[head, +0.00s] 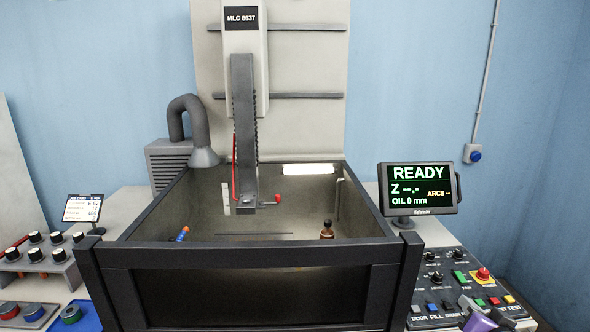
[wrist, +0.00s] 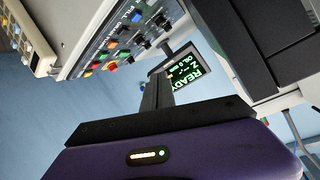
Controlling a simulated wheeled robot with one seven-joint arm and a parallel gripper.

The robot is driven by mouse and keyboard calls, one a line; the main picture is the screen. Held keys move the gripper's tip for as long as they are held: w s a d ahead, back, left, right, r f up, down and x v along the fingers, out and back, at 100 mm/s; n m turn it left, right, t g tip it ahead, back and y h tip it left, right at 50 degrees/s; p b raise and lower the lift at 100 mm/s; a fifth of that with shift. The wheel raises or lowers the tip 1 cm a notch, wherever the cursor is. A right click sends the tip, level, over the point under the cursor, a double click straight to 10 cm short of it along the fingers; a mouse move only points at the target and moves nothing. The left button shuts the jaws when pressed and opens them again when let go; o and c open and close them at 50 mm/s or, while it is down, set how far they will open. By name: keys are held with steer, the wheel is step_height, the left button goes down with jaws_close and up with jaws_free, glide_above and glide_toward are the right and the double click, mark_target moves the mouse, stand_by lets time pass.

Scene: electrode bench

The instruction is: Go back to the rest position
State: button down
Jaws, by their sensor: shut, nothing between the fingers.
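My gripper (wrist: 158,82) shows in the wrist view, its dark fingers together with nothing between them, above its purple body. In the head view, part of my purple gripper shows at the bottom right, in front of the control panel (head: 440,285). The gripper is apart from the tank and the machine head. The wrist view also shows the panel (wrist: 130,40), turned on its side, with the monitor (wrist: 185,70) beyond the fingers.
The dark-framed tank (head: 250,255) stands in the middle under the machine head (head: 244,130). The monitor (head: 419,188) reads READY and OIL 0 mm. At the left are a rack of black-topped holders (head: 40,268) and a small card stand (head: 82,209).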

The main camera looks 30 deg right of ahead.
steer(key=s+a+f+n+t+y+b, duration=0.1)
steer(key=s+a+f+n+t+b, duration=0.2)
steer(key=a, duration=1)
steer(key=s+a+n+t+y, duration=0.15)
steer(key=a+n, duration=0.25)
steer(key=a, duration=0.9)
steer(key=s+a+f+n+y+b, duration=0.1)
steer(key=s+a+f+n+y, duration=0.1)
steer(key=s+a, duration=0.4)
steer(key=s+a+f+n+y+b, duration=0.2)
steer(key=s+a+f+n+y, duration=0.1)
steer(key=a, duration=0.5)
steer(key=s+n+y, duration=0.1)
steer(key=s+y, duration=0.1)
steer(key=s, duration=0.1)
steer(key=shift+a, duration=0.4)
steer(key=shift+y, duration=0.25)
